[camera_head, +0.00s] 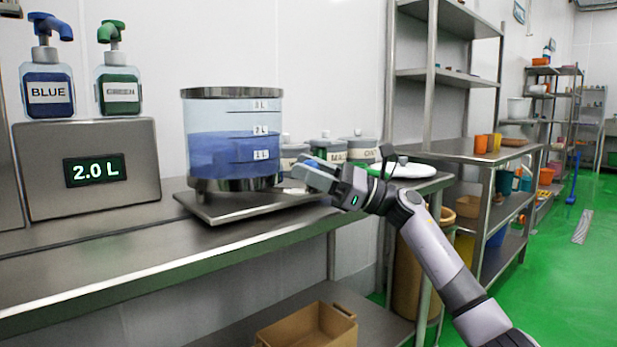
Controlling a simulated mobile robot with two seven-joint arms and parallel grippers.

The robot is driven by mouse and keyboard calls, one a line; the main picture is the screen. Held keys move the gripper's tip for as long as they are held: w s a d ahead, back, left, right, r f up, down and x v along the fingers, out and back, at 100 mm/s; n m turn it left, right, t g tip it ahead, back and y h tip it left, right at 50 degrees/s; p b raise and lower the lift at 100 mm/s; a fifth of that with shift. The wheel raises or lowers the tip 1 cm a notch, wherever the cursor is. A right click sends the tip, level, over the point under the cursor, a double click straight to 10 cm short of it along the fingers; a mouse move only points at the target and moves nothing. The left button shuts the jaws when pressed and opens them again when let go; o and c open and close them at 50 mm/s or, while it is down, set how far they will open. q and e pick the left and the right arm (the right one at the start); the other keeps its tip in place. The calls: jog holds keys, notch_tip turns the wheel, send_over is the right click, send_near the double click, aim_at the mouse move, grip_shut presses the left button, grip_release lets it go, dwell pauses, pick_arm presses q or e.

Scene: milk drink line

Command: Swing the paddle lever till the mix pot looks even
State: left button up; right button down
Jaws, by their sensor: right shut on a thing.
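The mix pot (233,155) is a clear upright cylinder with a metal lid and base. Blue liquid fills it to near the 2 L mark, and its colour looks mostly even, with a slightly lighter band at the top. It stands on a flat metal plate (225,205). My right gripper (308,172) is at the pot's right side, low down, shut on what appears to be the paddle lever. A small pale piece (294,190) shows below the fingers; the rest of the lever is hidden. My left gripper is not in view.
A metal box (90,165) reading 2.0 L stands left of the pot, with a blue pump bottle (48,90) and a green one (118,92) on top. Several lidded jars (360,148) stand behind my gripper. Shelves (465,150) are at the right.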

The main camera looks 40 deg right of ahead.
jog(key=shift+w+d+r, duration=0.1)
jog(key=shift+d+r, duration=0.15)
jog(key=shift+d, duration=0.1)
jog(key=c, duration=0.7)
grip_release()
jog(key=shift+a+f, duration=0.1)
jog(key=shift+s+d+f, duration=0.25)
jog(key=shift+s+d, duration=0.05)
jog(key=shift+v, duration=3.15)
jog(key=shift+r, duration=0.1)
